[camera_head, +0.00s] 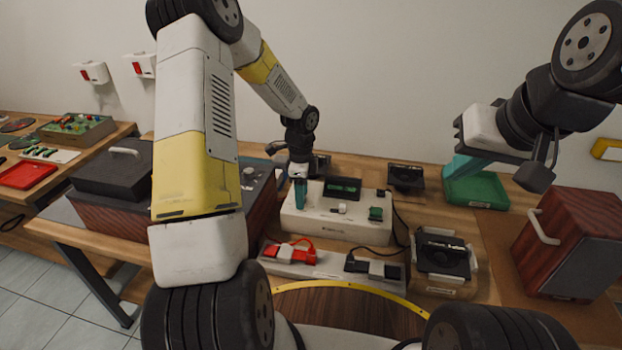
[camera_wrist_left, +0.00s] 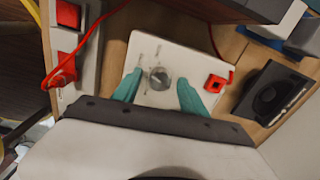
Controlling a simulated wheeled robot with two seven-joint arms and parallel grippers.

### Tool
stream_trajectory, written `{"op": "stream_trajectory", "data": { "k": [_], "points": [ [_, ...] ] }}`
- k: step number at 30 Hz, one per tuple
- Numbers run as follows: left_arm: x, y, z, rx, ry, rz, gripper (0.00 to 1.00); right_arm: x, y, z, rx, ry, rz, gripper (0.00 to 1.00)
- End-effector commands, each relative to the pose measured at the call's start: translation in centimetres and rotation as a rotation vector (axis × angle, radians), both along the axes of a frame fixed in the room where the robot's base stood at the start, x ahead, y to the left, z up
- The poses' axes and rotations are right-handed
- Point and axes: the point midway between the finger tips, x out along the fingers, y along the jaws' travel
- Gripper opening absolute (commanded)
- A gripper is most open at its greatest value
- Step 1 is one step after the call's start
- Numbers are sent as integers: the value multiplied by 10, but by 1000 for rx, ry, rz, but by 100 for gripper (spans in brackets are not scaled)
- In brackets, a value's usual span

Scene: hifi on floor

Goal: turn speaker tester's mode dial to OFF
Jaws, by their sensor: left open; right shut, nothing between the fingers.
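The speaker tester (camera_head: 325,226) is a white box with a dark green display, standing on the bench in the middle of the head view. Its round grey dial (camera_wrist_left: 160,78) shows in the left wrist view with a pointer line and small marks that I cannot read. My left gripper (camera_head: 299,193) points down over the tester's left part and hides the dial there. In the left wrist view the open teal fingers (camera_wrist_left: 160,92) stand either side of the dial, apart from it. My right gripper (camera_head: 462,168) is shut and empty at the right, in front of a green tray.
The green tray (camera_head: 487,192) lies at the back right. A wooden cabinet (camera_head: 566,245) stands far right; a dark-lidded case (camera_head: 117,175) is left.

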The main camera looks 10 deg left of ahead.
Motion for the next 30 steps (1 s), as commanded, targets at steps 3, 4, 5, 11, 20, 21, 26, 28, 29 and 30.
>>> {"op": "stream_trajectory", "data": {
  "k": [3, 4, 5, 11, 20, 21, 26, 28, 29, 30],
  "points": [
    [0, 0, 0, 0, 0, 0, 45, 0, 0, 0, 0, 0, 0, 0],
    [0, 0, 0, 0, 0, 0, 39, 0, 0, 0, 0, 0, 0, 0],
    [0, 0, 0, 0, 0, 1, 33, 0, 0, 0, 0, 0, 0, 0],
    [0, 0, 0, 0, 0, 1, 0, 0, 0, 0, 0, 0, 0, 0],
    [0, 0, 1, 1, -1, 31, 0, 0, 0, 0, 0, 0, 0, 0],
    [0, 0, 1, 1, -1, 43, 0, 0, 0, 0, 0, 0, 0, 0],
    [1, 0, 1, 1, -2, 126, 0, 0, 0, 0, 0, 0, 0, 0],
    [1, 0, 1, 1, -2, 176, 0, 0, 0, 0, 0, 0, 0, 0],
    [1, 0, 1, 1, -3, 201, 0, 0, 0, 0, 0, 0, 0, 0],
    [1, 0, 1, 1, -3, 236, 0, 0, 0, 0, 0, 0, 0, 0]
  ]
}}
